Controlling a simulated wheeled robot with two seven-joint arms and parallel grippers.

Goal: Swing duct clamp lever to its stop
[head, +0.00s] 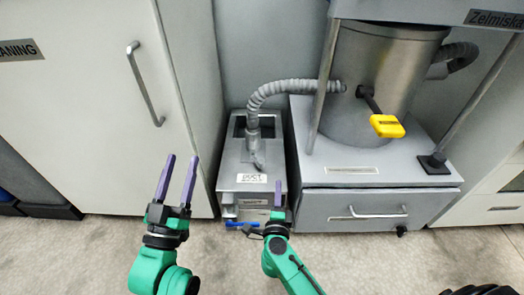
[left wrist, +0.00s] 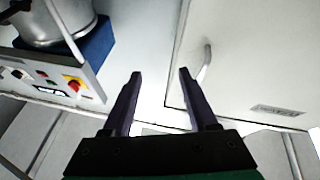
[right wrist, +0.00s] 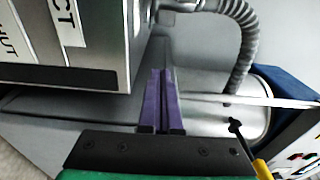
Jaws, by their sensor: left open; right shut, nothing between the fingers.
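A grey box (head: 229,165) with a white label stands on the floor, and a ribbed duct hose (head: 285,88) runs from its top to a metal drum (head: 385,75). A small grey lever-like piece (head: 258,161) sits at the hose's lower end. A blue handle (head: 241,224) shows low on the box front. I cannot tell surely which part is the clamp lever. My right gripper (head: 278,192) is shut and empty by the box's front right; in the right wrist view its fingers (right wrist: 162,98) are together beside the box's labelled face. My left gripper (head: 181,178) is open and empty, left of the box.
A yellow-handled lever (head: 387,126) sticks out from the drum. A drawer unit (head: 365,208) stands right of the box. A white cabinet (head: 85,110) with a bar handle (head: 145,83) is on the left. The floor (head: 100,255) in front is mostly clear.

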